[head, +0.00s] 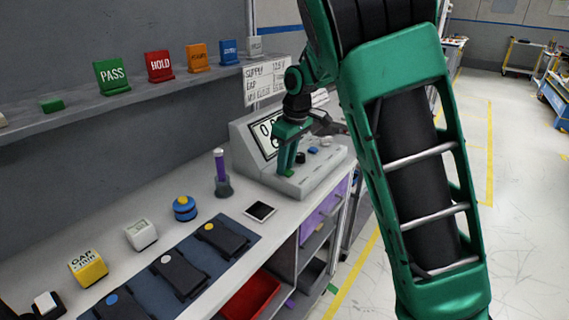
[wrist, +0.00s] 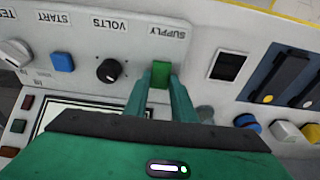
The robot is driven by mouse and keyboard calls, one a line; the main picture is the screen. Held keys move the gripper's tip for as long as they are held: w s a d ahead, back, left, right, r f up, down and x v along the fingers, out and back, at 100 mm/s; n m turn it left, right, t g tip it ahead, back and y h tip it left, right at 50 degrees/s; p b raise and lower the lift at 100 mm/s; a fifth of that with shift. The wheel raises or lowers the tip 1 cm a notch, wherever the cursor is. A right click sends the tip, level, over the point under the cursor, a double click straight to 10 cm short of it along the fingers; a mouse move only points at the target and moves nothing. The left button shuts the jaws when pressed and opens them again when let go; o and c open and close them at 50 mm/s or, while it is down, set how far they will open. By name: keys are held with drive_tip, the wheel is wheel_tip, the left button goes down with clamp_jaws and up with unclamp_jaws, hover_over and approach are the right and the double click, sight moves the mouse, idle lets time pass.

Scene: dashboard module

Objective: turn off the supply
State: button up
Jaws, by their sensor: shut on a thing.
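The grey supply unit (head: 306,187) stands at the right end of the bench, with a sloped display (head: 263,133) and a row of controls on its front. In the wrist view, a green switch (wrist: 160,74) sits by the SUPPLY label (wrist: 168,32). My gripper (wrist: 160,88) is shut on this green switch, with a fingertip on each side of it. In the head view my gripper (head: 287,158) reaches down to the unit's front panel. My fingers hide the lower part of the switch.
A black VOLTS knob (wrist: 110,71) and blue START button (wrist: 62,62) sit beside the switch. A dark-screened device (head: 260,211) lies on the bench near the unit, and a purple-topped tool (head: 220,170) stands behind it. Coloured signs line the shelf above.

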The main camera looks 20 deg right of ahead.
sight(293, 173)
drive_tip(key=shift+w+d, duration=0.1)
drive_tip(key=shift+d, duration=0.1)
drive_tip(key=o, duration=1.1)
drive_tip(key=shift+c, duration=0.2)
drive_tip(key=shift+a, duration=0.1)
drive_tip(key=shift+r, duration=0.2)
wheel_tip(293, 173, up, 10)
drive_tip(key=s+d, duration=0.1)
drive_tip(key=shift+s+d, duration=0.15)
drive_tip(key=shift+s, duration=0.05)
drive_tip(key=shift+d, duration=0.1)
